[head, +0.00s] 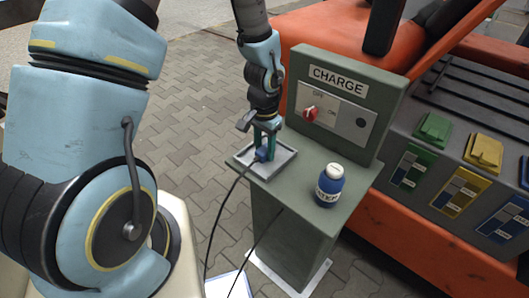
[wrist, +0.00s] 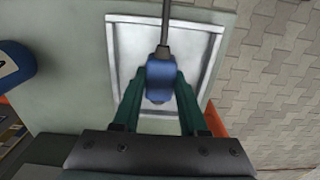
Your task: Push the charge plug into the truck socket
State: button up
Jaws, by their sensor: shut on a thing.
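The blue charge plug (head: 262,154) is at the grey tray (head: 285,165) on the green charge post. My gripper (head: 265,139) reaches down from above and is shut on the plug. In the wrist view the plug (wrist: 160,78) sits between the two green fingers, over the tray (wrist: 211,48), with its cable running away at the top. I cannot tell whether the plug touches the tray floor. A dark cable (head: 228,196) hangs from the plug over the tray side. I cannot make out the truck socket for certain.
A blue bottle (head: 329,187) with a white cap stands on the post's shelf, right of the tray. Behind rises the CHARGE panel (head: 340,77) with a red switch (head: 309,114). The orange truck (head: 340,23) with green, yellow and blue units is behind and right. Paving left is clear.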

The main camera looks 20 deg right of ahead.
aim_at(265, 148)
grip_shut()
notch_tip(265, 148, up, 10)
jog(key=shift+r+b, duration=0.1)
jog(key=shift+b, duration=0.35)
dwell(0.5)
